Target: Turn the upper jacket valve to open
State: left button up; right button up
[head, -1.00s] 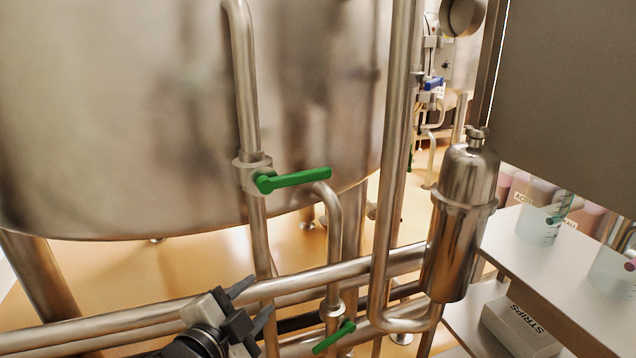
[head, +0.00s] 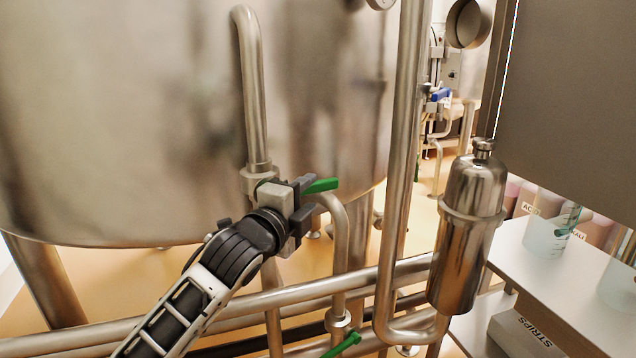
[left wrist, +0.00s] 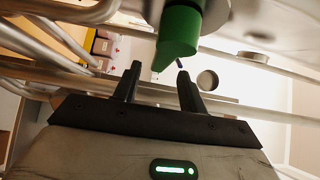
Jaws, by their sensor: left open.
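The upper jacket valve (head: 257,181) sits on the vertical pipe in front of the steel tank. Its green handle (head: 322,186) points right, roughly level, and its left part is hidden behind my left gripper (head: 305,206). In the left wrist view the green handle (left wrist: 179,42) hangs just beyond the fingertips. My left gripper also shows there (left wrist: 157,72), with its two dark fingers apart and nothing between them. I cannot tell whether a finger touches the handle. My right gripper is not in view.
A lower green handle (head: 342,345) sits on the pipes below. A steel filter housing (head: 470,225) stands on the right, beside a vertical pipe (head: 402,150). A white shelf (head: 520,262) with beakers is at the far right. Horizontal pipes (head: 300,297) cross below the valve.

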aim_at(313, 190)
pick_arm(q)
jog(key=shift+x, duration=2.55)
grip_shut()
